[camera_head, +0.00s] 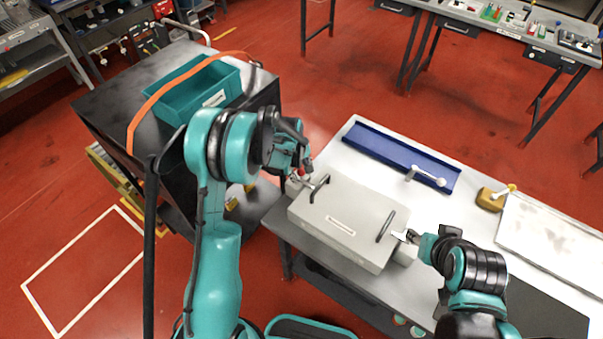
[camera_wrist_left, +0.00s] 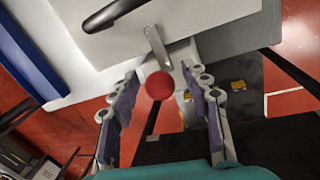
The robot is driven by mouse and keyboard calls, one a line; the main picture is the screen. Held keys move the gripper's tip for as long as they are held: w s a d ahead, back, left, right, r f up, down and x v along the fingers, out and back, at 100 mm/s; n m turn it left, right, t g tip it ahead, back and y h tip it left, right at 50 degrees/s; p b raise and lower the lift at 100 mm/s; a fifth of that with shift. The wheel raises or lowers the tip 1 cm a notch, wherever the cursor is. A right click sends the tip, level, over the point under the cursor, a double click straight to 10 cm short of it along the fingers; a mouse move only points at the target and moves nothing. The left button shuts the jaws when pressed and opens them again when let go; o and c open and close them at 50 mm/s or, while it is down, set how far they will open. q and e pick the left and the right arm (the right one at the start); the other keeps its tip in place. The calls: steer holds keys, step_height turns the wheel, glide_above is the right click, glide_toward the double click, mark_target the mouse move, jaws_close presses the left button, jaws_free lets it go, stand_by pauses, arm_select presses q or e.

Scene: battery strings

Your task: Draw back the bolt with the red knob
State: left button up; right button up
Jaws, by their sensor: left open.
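The bolt's red knob (camera_head: 302,172) shows at the far left corner of a light grey case (camera_head: 338,226) on the white table. In the left wrist view the round red knob (camera_wrist_left: 159,85) stands at the end of a grey metal bolt (camera_wrist_left: 158,47) by the case's edge. My left gripper (camera_head: 305,166) is at that corner. In its wrist view the two open fingers (camera_wrist_left: 160,73) lie on either side of the knob, with gaps on both sides. My right gripper (camera_head: 408,237) is at the case's right end; its jaw state is too small to tell.
The case has two dark handles (camera_head: 385,226). Behind it lie a blue tray (camera_head: 385,150) and a white-handled tool (camera_head: 428,177). A yellow tool (camera_head: 491,199) and a white panel (camera_head: 550,240) lie to the right. A dark cabinet with a teal bin (camera_head: 193,93) stands left.

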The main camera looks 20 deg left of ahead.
arm_select(q)
steer(key=shift+f, duration=0.1)
jaws_close()
steer(key=a, duration=0.2)
steer(key=w+a+b, duration=0.1)
steer(key=a, duration=0.1)
steer(key=shift+w, duration=0.2)
jaws_free()
